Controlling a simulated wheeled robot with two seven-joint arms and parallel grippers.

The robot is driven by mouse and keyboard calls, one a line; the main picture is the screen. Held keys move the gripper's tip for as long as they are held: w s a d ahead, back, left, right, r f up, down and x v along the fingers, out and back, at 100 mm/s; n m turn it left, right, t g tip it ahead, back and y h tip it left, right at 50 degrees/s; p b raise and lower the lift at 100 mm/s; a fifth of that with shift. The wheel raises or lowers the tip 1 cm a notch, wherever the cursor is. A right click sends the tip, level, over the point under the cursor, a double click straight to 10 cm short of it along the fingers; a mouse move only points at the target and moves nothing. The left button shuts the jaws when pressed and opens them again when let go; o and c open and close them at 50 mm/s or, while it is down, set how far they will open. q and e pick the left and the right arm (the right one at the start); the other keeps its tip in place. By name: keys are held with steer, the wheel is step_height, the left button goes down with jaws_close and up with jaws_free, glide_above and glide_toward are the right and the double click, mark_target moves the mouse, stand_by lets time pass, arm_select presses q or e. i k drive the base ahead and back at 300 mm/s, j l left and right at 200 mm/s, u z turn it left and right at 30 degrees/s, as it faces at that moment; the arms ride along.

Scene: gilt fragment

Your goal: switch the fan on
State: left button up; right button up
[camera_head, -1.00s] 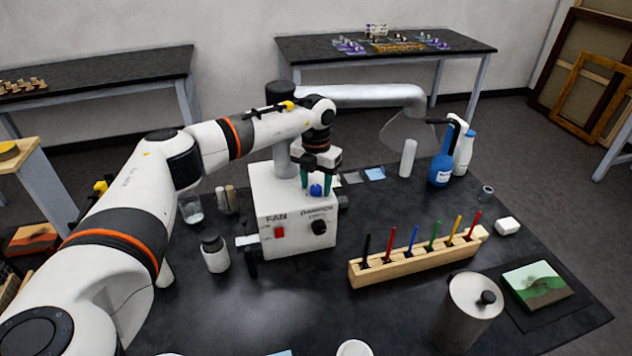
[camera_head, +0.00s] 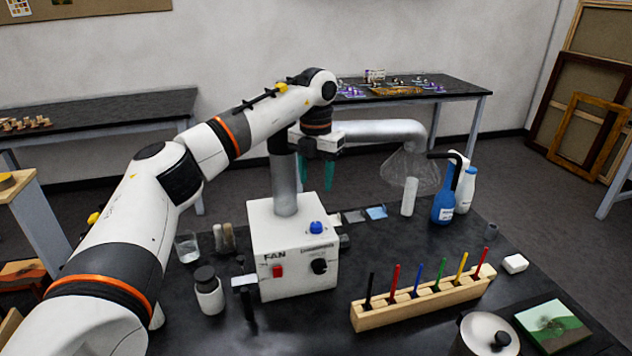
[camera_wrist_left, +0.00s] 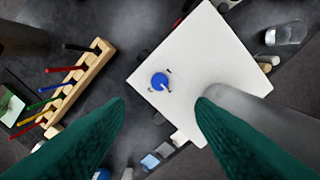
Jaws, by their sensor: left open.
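The white fan box (camera_head: 263,240) stands on the dark table, with "FAN" lettered on its front. A red switch (camera_head: 277,271) and a black knob (camera_head: 319,266) are on that front. A blue knob (camera_head: 316,227) is on its top; the wrist view shows this knob (camera_wrist_left: 160,81) with a pale pointer line. The lettering by the knobs is too small to read. My left gripper (camera_head: 317,183) is open and empty, its teal fingers pointing down above the box, apart from the blue knob. The fingers (camera_wrist_left: 160,102) also show spread in the wrist view. My right gripper is out of view.
A metal duct (camera_head: 285,185) rises from the box to a clear hood (camera_head: 408,168). A lidded jar (camera_head: 208,292) and a glass (camera_head: 187,247) stand left of it. A wooden rack (camera_head: 425,302) of coloured sticks and a blue bottle (camera_head: 443,206) are to the right.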

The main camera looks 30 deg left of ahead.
mark_target(278, 271)
steer(key=k+l, duration=1.2)
steer(key=k, duration=0.05)
